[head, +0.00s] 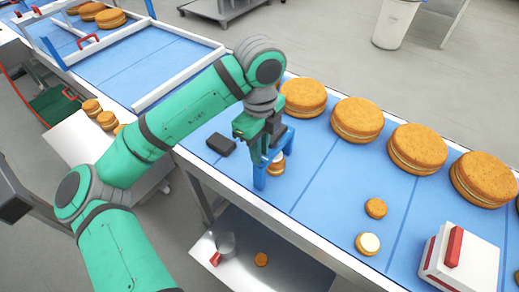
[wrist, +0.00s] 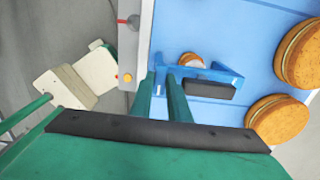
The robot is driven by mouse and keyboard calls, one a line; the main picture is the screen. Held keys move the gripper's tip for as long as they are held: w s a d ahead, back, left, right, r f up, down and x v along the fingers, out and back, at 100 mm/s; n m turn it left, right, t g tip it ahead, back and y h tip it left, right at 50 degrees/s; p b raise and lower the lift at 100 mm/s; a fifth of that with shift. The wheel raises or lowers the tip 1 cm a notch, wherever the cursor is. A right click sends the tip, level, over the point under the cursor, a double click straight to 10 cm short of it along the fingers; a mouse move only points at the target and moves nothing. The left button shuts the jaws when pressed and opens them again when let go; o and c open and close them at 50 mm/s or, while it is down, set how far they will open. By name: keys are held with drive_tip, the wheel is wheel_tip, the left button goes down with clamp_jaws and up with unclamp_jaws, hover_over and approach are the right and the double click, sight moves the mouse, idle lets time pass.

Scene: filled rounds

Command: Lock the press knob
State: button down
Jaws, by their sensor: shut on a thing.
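My gripper (head: 262,130) is over the near side of the blue belt. Its green fingers also show in the wrist view (wrist: 163,80), closed on a blue frame (wrist: 210,67). The frame (head: 259,172) stands upright, legs down toward the belt. A small filled round (head: 277,166) is beside or under it, partly hidden; its edge shows in the wrist view (wrist: 190,60). No part is clearly recognisable as the press knob. A white box (head: 472,265) with a red handle (head: 454,247) stands at the right.
Large filled rounds (head: 358,120) line the belt's far side. A black block (head: 221,144) lies left of the blue frame. Small rounds (head: 375,208) lie to the right. A white-railed frame (head: 180,76) crosses the belt at the left. A lower shelf (head: 285,272) holds a grey pot (head: 226,243).

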drive_tip(key=c, duration=1.7)
unclamp_jaws()
drive_tip(key=shift+r, duration=0.1)
wheel_tip(320, 180, up, 11)
drive_tip(key=shift+f, duration=0.2)
